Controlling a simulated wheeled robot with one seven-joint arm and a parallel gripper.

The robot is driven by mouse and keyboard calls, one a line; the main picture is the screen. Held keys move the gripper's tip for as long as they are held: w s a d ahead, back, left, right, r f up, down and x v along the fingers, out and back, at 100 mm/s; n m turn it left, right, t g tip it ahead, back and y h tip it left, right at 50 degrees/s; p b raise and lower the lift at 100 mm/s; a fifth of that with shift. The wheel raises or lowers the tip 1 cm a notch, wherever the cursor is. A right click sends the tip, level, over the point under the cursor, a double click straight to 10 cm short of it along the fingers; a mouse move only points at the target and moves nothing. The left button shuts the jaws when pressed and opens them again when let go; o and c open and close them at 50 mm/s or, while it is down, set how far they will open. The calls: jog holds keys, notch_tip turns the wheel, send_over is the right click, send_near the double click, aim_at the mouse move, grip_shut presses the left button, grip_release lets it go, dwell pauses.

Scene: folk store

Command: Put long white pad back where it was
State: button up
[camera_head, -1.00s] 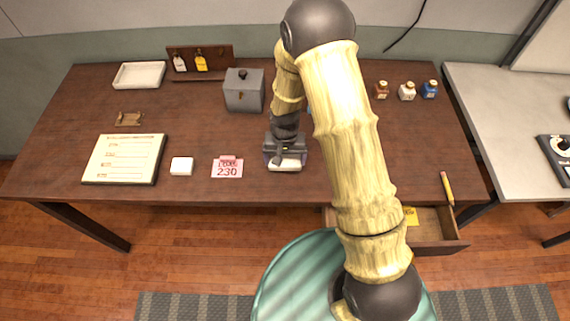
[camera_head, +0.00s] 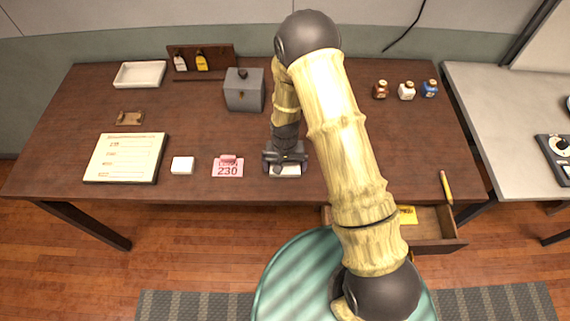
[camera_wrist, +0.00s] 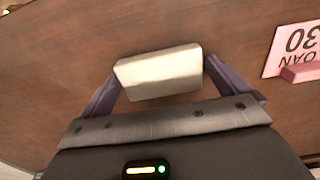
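The long white pad (camera_head: 285,171) is under my gripper near the table's front edge, right of the pink card. In the wrist view the pad (camera_wrist: 160,73) is a pale block lying crosswise between the two fingers. My gripper (camera_wrist: 158,75) has a finger close against each short end and appears shut on it. The gripper (camera_head: 285,165) points down. Whether the pad touches the tabletop is hard to tell.
On the table (camera_head: 200,130) are a pink card (camera_head: 227,170), a smaller white block (camera_head: 182,165), a list board (camera_head: 124,158), a grey box (camera_head: 244,90), a white tray (camera_head: 139,75) and several small bottles. An open drawer (camera_head: 430,228) juts out at front right.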

notch_tip(320, 180, up, 12)
jog(key=b, duration=0.3)
jog(key=shift+r, duration=0.2)
dwell(0.4)
dwell(0.6)
jog(key=s+d+r+t, duration=0.2)
jog(key=s+d+r, duration=0.9)
jog(key=s+d, duration=0.1)
jog(key=shift+s+d+t, duration=0.15)
jog(key=shift+d+t, duration=0.15)
jog(key=shift+d, duration=0.5)
